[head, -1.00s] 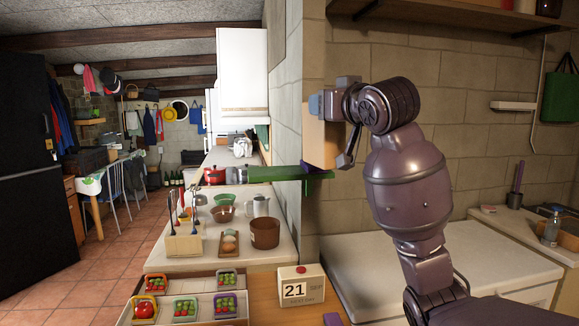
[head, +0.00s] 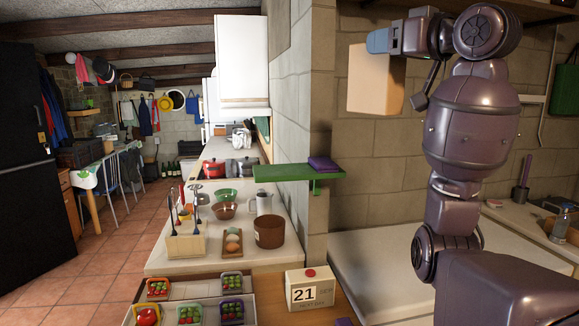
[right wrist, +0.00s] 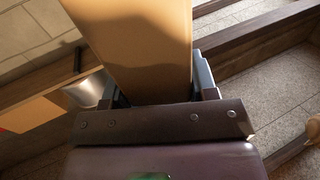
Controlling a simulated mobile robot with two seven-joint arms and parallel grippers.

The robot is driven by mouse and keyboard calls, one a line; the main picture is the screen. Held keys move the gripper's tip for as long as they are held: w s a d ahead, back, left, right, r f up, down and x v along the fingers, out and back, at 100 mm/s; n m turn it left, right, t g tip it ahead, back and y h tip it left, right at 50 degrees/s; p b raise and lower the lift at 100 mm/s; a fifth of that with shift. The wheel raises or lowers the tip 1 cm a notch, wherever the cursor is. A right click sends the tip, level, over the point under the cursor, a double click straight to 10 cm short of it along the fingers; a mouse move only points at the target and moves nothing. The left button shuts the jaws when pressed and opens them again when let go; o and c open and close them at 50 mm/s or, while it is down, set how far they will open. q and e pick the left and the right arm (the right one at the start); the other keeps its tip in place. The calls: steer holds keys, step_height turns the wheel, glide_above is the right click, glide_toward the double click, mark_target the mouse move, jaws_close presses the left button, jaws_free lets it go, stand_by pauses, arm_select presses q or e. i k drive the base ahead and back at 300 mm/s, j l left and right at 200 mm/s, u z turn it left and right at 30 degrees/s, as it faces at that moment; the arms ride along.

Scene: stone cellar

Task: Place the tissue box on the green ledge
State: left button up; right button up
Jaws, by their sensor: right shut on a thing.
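The tissue box, a plain tan upright block (head: 372,85), hangs in the air in front of the block wall. My right gripper (head: 399,68) is shut on it near its top. In the right wrist view the box (right wrist: 140,45) sits between the fingers of the gripper (right wrist: 158,90). The green ledge (head: 285,172) juts from the wall corner, below and to the left of the box, clear of it. A folded purple thing (head: 325,163) lies on the ledge's right end; the rest of its top looks bare. My left gripper is not in view.
A white cabinet (head: 242,60) hangs behind the ledge. A white worktop (head: 385,260) at right looks clear.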

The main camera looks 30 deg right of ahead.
mark_target(275, 169)
steer(key=i+j, duration=0.1)
steer(key=i, duration=1.15)
